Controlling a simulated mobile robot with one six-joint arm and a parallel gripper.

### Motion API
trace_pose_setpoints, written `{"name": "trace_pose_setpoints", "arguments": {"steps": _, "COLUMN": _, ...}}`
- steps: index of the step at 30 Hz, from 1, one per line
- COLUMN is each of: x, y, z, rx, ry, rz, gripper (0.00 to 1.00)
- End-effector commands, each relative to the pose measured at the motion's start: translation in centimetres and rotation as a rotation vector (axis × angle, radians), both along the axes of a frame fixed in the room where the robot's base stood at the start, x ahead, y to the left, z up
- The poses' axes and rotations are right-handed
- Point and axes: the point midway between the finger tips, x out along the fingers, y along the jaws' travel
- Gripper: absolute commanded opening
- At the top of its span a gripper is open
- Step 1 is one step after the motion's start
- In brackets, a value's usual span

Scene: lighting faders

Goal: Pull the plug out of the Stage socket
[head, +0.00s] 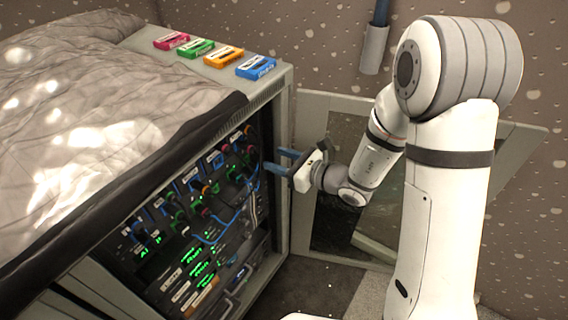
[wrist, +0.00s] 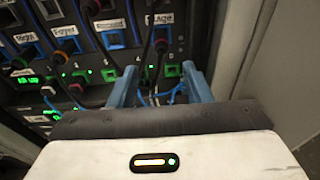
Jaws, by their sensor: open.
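The Stage label (wrist: 163,18) shows at the upper middle of the wrist view, though its print is small and blurred. A dark plug (wrist: 161,46) sits in the panel just below that label, with a dark cable hanging by it. My gripper (wrist: 161,85) is open, its two blue fingers apart and pointing at the panel below the plug. Cables show in the gap between the fingers, and nothing is clearly gripped. In the head view my gripper (head: 279,161) is at the right edge of the rack opening. I cannot single out the Stage plug there.
The rack's side frame (head: 279,150) stands close to my fingers. Several coloured labelled blocks, including a blue one (head: 256,67), lie on the rack top. A crumpled cover (head: 80,110) drapes the left.

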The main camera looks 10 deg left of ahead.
Motion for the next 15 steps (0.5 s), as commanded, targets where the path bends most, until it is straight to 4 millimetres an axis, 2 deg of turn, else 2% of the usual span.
{"name": "trace_pose_setpoints", "arguments": {"steps": 15, "x": 2.4, "y": 6.1, "z": -1.3, "rx": 0.000, "ry": -0.002, "rz": 0.003, "gripper": 0.45}}
